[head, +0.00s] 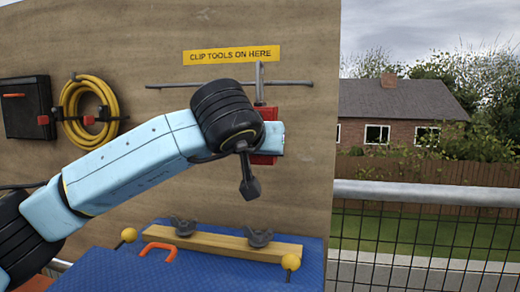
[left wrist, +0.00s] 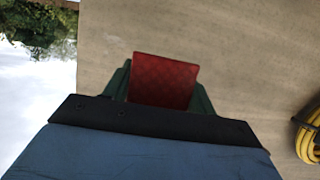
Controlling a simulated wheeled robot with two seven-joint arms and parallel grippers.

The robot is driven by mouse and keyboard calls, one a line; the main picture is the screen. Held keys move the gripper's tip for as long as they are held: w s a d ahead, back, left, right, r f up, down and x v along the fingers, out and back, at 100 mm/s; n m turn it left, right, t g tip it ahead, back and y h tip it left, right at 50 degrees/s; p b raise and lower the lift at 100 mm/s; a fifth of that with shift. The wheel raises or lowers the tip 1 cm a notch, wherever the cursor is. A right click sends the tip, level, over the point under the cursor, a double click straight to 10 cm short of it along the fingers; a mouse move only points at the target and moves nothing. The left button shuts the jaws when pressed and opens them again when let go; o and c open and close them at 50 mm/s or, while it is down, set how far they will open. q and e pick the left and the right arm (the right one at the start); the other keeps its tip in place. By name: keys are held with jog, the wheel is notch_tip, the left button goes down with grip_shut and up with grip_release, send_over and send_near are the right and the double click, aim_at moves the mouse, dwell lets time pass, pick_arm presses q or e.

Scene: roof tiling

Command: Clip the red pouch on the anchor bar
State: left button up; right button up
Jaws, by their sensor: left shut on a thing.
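The red pouch (head: 292,116) is in front of the board in the head view, partly hidden by my left arm. In the left wrist view the pouch (left wrist: 165,80) sits between the green fingers of my left gripper (left wrist: 160,92), which is shut on it. The grey anchor bar (head: 200,85) runs level across the board under a yellow sign (head: 231,55). A grey upright clip (head: 260,82) rises above the pouch and crosses the bar's line. I cannot tell whether it touches the bar. My right gripper is out of view.
A yellow hose coil (head: 72,131) and a black case (head: 26,106) hang on the board at left. Below, a blue surface (head: 200,275) holds a wooden batten (head: 215,243) with dark clamps and yellow balls. A mesh fence (head: 430,240) stands right.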

pick_arm(q)
jog(key=shift+w+r, duration=0.1)
jog(key=shift+w, duration=0.05)
jog(key=shift+w+d+p, duration=0.15)
jog(key=shift+w+p, duration=0.3)
jog(key=shift+w, duration=0.15)
jog(key=shift+w, duration=0.1)
dwell(0.3)
